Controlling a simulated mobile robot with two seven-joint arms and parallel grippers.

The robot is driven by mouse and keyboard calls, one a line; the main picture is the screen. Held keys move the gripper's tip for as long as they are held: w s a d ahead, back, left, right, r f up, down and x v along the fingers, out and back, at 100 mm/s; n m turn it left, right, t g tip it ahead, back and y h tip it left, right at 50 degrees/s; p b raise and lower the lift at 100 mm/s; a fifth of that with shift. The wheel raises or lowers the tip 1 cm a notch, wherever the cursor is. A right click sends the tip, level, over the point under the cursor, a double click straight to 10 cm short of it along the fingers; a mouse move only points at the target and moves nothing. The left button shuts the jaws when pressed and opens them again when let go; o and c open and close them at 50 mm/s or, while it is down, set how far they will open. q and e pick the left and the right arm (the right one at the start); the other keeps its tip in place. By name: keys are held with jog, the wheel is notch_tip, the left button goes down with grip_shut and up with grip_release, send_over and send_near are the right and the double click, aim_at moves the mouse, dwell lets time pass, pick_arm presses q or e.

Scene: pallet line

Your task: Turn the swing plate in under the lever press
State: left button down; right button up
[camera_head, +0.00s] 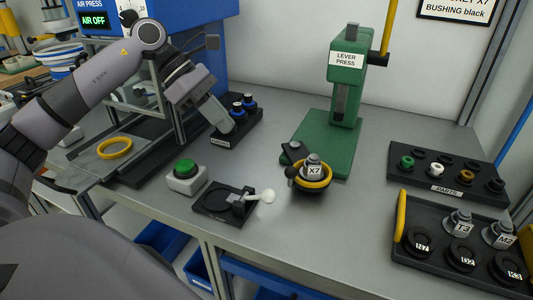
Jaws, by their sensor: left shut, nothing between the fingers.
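The green lever press (346,90) stands at the back middle, its yellow lever (388,28) raised. The swing plate (310,189) is a round dark plate in front of the green press base, turned out from under the ram. It carries a yellow ring (326,181) and a grey metal part labelled X7 (314,167). A black block (294,151) sits beside it at the base's edge. My left gripper (226,124) is shut and empty, pointing down by the blue-capped tray, well left of the swing plate. My right gripper is not in view.
A black tray with blue-capped pieces (243,104) is beside the left gripper. A green button box (186,175) and a black clamp with a white-knobbed handle (264,196) stand front left. A parts rack (445,189) and a yellow-handled tray (402,215) fill the right.

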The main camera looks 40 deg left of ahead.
pick_arm(q)
jog(key=shift+w+d+r+p+x, duration=0.15)
jog(key=shift+d+r+p+x, duration=0.2)
jog(key=shift+x, duration=1.8)
jog(key=shift+w+d+r+p+x, duration=0.15)
jog(key=shift+d+r+p+x, duration=0.15)
jog(key=shift+x, duration=1.9)
jog(key=shift+w+d+r+p+x, duration=0.15)
jog(key=shift+d+r+p+x, duration=0.15)
jog(key=shift+x, duration=1.85)
jog(key=shift+d, duration=0.25)
